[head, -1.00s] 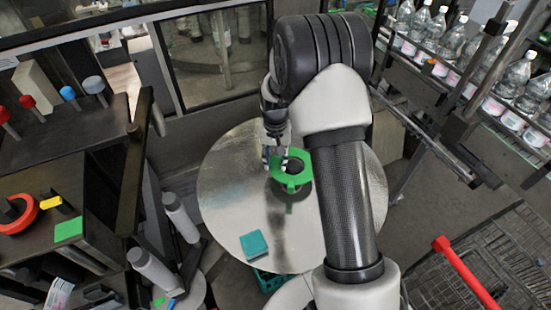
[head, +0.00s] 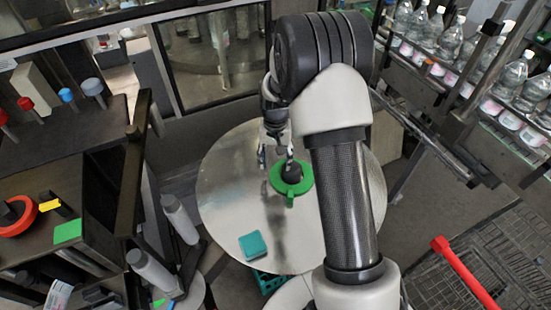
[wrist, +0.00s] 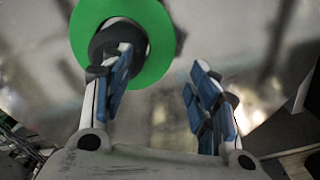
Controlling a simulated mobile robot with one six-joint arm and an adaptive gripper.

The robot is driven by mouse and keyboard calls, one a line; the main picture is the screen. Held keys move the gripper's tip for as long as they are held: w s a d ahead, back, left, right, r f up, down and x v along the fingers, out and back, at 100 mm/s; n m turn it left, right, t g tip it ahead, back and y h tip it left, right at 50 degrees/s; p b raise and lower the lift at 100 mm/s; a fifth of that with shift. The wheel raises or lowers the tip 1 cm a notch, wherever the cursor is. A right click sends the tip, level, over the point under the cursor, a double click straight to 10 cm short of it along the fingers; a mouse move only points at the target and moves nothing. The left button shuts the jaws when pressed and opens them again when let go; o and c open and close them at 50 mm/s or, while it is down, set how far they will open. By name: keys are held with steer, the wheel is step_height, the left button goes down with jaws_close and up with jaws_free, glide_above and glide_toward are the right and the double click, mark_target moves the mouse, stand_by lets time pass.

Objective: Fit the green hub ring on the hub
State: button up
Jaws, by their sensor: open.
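The green hub ring (head: 276,178) lies around the dark hub (head: 292,173) above the round metal plate (head: 225,200) in the head view. Its tab points toward the front. In the wrist view the green ring (wrist: 165,45) surrounds the dark hub (wrist: 112,32), which stands in its hole. I cannot tell whether the ring is fully seated. My gripper (head: 275,158) is open and empty, just left of and behind the ring. In the wrist view the blue-padded fingers of my gripper (wrist: 160,90) are spread, and the left one overlaps the hub and ring.
A teal block (head: 253,245) lies on the plate's front part. A dark bench (head: 95,215) with a red ring (head: 29,222) and a green square (head: 68,232) stands at left. Bottles (head: 510,80) line a rack at right. A cart with a red handle (head: 465,272) stands front right.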

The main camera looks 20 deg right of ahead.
step_height(320, 180, up, 12)
stand_by(0.6)
stand_by(0.5)
steer(key=s+a+r+n+t+b, duration=0.1)
steer(key=s+a+b, duration=0.2)
steer(key=s+b, duration=0.35)
steer(key=s+a+n+t+b, duration=0.1)
steer(key=s+a+n+b, duration=0.15)
steer(key=s+b, duration=0.4)
steer(key=s+a+f+n+t+b, duration=0.1)
steer(key=s+a+f+b, duration=0.1)
steer(key=s+f+b, duration=0.2)
steer(key=s+a+f+n+t+b, duration=0.1)
steer(key=s+f+b, duration=0.4)
steer(key=s, duration=0.6)
steer(key=shift+s+a+f+t, duration=0.15)
steer(key=shift+a+f+t, duration=0.15)
steer(key=shift+a, duration=0.25)
